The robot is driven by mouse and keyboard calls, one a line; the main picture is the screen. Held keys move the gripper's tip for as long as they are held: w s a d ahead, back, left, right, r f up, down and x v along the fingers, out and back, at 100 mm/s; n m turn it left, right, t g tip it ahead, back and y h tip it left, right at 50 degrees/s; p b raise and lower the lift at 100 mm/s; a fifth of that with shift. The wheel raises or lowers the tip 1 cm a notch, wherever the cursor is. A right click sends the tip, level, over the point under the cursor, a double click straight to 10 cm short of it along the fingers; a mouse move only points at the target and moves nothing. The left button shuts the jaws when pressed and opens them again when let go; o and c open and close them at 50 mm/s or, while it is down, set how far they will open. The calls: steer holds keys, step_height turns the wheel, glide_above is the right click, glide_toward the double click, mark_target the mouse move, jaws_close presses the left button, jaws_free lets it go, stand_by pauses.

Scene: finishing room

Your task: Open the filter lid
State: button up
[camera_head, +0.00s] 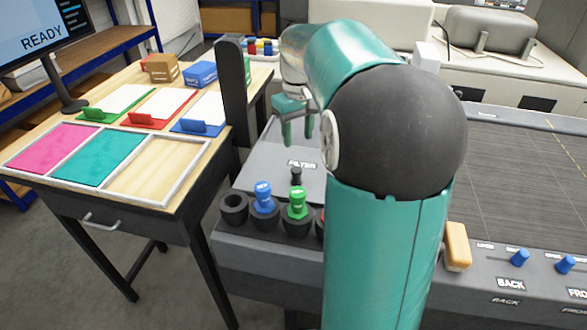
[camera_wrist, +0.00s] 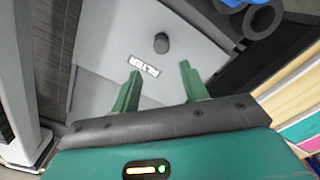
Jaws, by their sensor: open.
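The filter lid (camera_head: 262,160) is a flat grey panel on the machine, marked FILTER, with a small black knob (camera_head: 296,177) near its front edge. It looks closed. In the wrist view the lid (camera_wrist: 110,55) fills the upper middle, and its knob (camera_wrist: 161,43) shows just past my fingertips, roughly in line with the gap between them. My gripper (camera_head: 298,138) is open and empty above the lid, behind the knob in the head view. The two green fingers also show in the wrist view (camera_wrist: 160,70), apart from the knob. My arm hides the lid's right side in the head view.
Round black holders with a blue knobbed piece (camera_head: 263,197) and a green one (camera_head: 297,203) stand in front of the lid. A dark upright post (camera_head: 233,95) stands left of it. A wooden table (camera_head: 120,90) with coloured panels is at the left.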

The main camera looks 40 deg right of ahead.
mark_target(297, 169)
step_height(297, 169, down, 12)
steer(key=shift+a+f, duration=0.1)
stand_by(0.4)
jaws_close()
